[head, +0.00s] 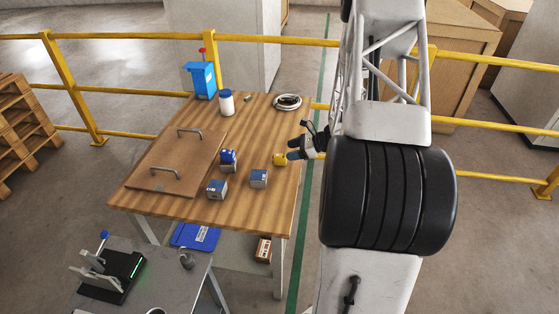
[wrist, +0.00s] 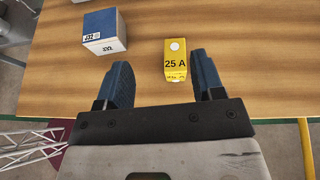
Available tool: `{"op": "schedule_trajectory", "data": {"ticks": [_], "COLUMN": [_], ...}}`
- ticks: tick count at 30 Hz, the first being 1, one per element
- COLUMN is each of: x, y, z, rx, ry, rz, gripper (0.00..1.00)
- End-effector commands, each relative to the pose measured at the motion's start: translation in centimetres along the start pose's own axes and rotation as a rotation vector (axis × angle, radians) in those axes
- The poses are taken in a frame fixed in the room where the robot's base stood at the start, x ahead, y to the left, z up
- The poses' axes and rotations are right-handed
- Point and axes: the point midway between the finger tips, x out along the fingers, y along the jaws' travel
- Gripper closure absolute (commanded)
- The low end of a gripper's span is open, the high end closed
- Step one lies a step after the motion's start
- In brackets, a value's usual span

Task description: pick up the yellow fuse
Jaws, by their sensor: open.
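The yellow fuse (head: 279,159) lies on the wooden table near its right edge. In the wrist view the yellow fuse (wrist: 175,62) is a small yellow block marked "25 A" with a white round spot. My gripper (head: 291,149) is at the right edge of the table, close to the fuse. In the wrist view my open gripper (wrist: 163,72) has its two blue fingers spread, with the fuse ahead and between them, nearer the right finger. Nothing is held. Whether the fingers touch the fuse cannot be told.
A blue-and-white box (wrist: 104,32) is left of the fuse; it looks like the grey-blue block (head: 259,179). More blue blocks (head: 217,189) stand nearby. A board with handles (head: 175,160), white jar (head: 226,103) and cable coil (head: 288,102) share the table (head: 255,130). A yellow railing (head: 275,40) runs behind.

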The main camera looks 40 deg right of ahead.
Motion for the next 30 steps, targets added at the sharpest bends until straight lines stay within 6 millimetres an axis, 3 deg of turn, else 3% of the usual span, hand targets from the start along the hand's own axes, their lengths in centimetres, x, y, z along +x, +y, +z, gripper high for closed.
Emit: {"op": "schedule_trajectory", "data": {"ticks": [3, 7, 19, 30], "x": [-0.5, -0.7, -0.5, 1.8], "y": [-0.8, -1.2, -1.2, -1.3], "z": [-2.0, -2.8, -2.9, -2.8], "rx": [0.045, 0.065, 0.067, 0.066], "ry": [-0.017, -0.026, -0.027, -0.027], "rz": [-0.034, -0.051, -0.052, -0.051], "gripper": [0.38, 0.38, 0.38, 0.38]}}
